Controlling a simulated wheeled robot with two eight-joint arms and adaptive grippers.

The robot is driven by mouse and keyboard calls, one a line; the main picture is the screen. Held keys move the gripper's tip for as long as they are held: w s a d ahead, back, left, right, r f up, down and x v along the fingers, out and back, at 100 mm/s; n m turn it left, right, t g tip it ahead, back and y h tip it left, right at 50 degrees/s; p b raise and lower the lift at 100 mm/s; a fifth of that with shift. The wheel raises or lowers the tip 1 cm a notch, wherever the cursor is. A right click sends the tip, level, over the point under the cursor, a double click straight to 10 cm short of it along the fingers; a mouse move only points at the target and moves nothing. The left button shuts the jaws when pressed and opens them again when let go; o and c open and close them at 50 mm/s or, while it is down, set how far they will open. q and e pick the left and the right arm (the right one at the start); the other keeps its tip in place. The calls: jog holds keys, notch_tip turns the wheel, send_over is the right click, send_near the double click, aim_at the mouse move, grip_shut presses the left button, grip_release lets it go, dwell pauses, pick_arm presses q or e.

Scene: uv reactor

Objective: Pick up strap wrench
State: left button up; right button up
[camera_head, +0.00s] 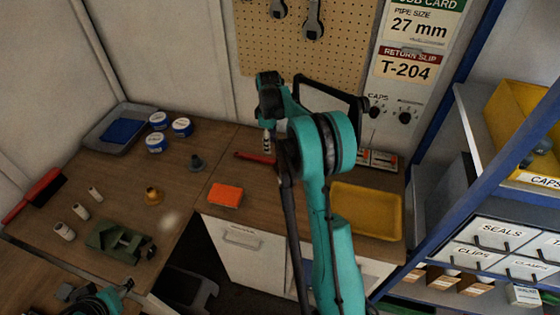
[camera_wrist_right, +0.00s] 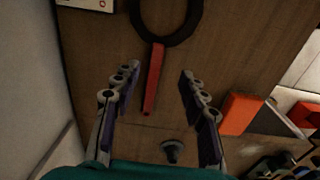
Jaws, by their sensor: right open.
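The strap wrench has a red handle (camera_head: 254,157) lying on the wooden bench; in the head view its loop is hidden behind my right arm. In the right wrist view the red handle (camera_wrist_right: 154,78) points toward me, with the black ring-shaped strap (camera_wrist_right: 139,24) at its far end. My right gripper (camera_head: 268,146) points down over the bench by the handle. In the right wrist view its fingers (camera_wrist_right: 157,82) are wide apart with nothing held, and the handle appears between them. My left gripper (camera_head: 97,299) shows partly at the lower left, its jaws unclear.
An orange block (camera_head: 226,195) and a grey knob-like piece (camera_head: 196,162) lie left of the wrench. A yellow tray (camera_head: 367,212) is at the right. A brass fitting (camera_head: 153,196), green vise (camera_head: 117,241) and blue-lidded tubs (camera_head: 156,143) stand left. A pegboard (camera_head: 300,60) rises behind.

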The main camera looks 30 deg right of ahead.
aim_at(273, 160)
jog(key=f, duration=0.2)
jog(key=d+f, duration=0.1)
jog(key=f, duration=0.1)
jog(key=shift+w+b, duration=0.2)
jog(key=shift+b, duration=0.1)
notch_tip(273, 160, down, 5)
jog(key=shift+s+a+f+b, duration=0.1)
jog(key=shift+s+b, duration=0.05)
jog(key=shift+b, duration=0.55)
grip_shut()
